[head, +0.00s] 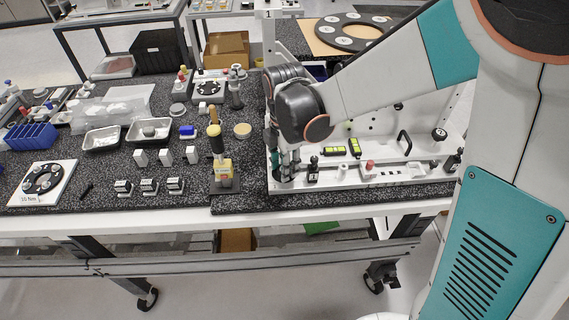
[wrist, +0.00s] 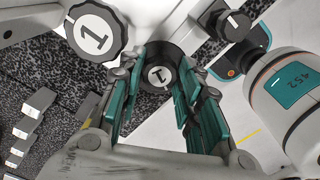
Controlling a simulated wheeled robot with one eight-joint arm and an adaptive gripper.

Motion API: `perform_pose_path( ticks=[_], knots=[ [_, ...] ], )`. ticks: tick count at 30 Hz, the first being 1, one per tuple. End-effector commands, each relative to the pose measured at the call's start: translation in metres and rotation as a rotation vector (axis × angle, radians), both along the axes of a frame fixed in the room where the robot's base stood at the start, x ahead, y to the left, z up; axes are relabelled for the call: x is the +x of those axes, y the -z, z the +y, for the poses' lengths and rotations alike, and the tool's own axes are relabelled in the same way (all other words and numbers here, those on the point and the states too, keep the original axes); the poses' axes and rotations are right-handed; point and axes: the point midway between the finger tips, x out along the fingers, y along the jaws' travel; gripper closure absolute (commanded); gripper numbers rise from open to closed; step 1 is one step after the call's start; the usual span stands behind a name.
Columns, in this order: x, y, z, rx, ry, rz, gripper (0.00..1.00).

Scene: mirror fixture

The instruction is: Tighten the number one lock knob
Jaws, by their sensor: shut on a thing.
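My gripper (wrist: 163,65) has its teal-padded fingers on both sides of a small round black knob (wrist: 158,77) with a white label marked 1, and is shut on it. A larger scalloped black knob (wrist: 93,35), also marked 1, stands apart at the upper left of the wrist view. In the head view my gripper (head: 286,164) points down at the left end of the white fixture (head: 345,182). The held knob is hidden there behind my gripper and wrist.
A black knob with a white line (wrist: 233,22) is close to the right of my fingers in the wrist view. In the head view a yellow-topped tool (head: 217,150) stands just left of the fixture. White blocks (head: 166,156) and metal trays (head: 102,138) lie farther left.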

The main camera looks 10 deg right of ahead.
Motion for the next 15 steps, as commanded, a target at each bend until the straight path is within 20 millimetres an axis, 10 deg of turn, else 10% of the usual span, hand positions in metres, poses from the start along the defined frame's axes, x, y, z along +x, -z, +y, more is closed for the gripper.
perform_pose_path(
  ticks=[15],
  knots=[
    [-0.0001, 0.0000, 0.0000, 0.000, 0.450, -0.001, 0.92]
  ],
)
